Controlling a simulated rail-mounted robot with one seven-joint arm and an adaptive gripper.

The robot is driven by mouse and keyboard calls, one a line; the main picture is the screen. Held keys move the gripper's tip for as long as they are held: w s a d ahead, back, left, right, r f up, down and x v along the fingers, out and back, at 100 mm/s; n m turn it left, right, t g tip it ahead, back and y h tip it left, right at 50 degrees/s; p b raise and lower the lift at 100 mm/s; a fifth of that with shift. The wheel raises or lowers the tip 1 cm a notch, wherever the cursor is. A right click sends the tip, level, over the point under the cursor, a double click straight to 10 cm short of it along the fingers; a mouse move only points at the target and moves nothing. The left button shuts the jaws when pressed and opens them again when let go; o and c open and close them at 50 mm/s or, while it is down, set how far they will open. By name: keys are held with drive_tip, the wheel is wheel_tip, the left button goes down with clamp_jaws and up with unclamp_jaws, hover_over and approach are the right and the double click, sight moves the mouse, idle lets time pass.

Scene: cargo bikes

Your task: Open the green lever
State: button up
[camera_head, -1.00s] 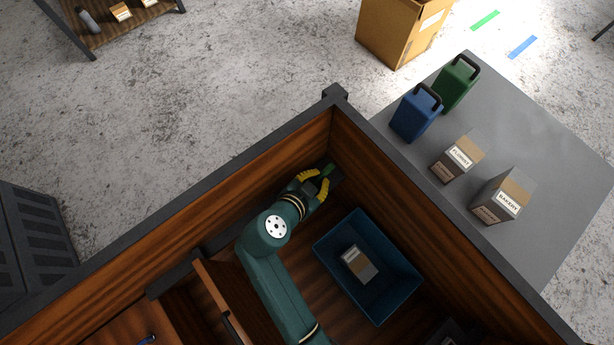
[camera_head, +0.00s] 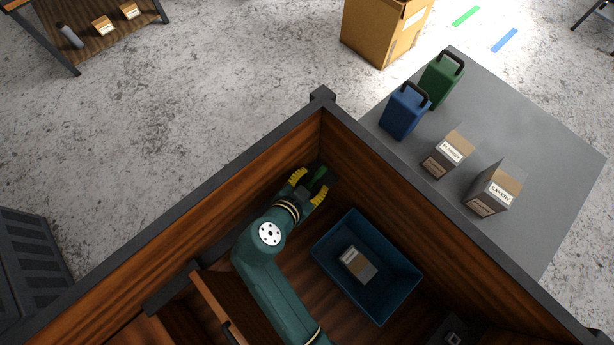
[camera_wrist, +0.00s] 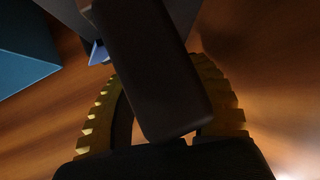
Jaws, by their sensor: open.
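The green lever (camera_head: 319,176) is a small green piece on a dark mount in the far corner of the wooden cargo box. My gripper (camera_head: 310,187) is inside the box at that corner, its yellow fingers spread on either side of the lever. It is open and holds nothing. In the wrist view a dark bar (camera_wrist: 150,65) lies between the open yellow fingers. I cannot tell whether this bar is the lever, as its colour looks nearly black there. Contact between the fingers and the bar cannot be made out.
A blue bin (camera_head: 404,292) with a labelled package (camera_head: 357,264) stands on the box floor to the right of my arm. The box walls (camera_head: 235,193) rise close beside the gripper. Outside, a grey table (camera_head: 545,165) carries blue and green canisters and two labelled bags.

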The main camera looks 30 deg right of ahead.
drive_tip(key=v, duration=1.1)
drive_tip(key=shift+s+a+r, duration=0.2)
drive_tip(key=shift+a+r, duration=0.05)
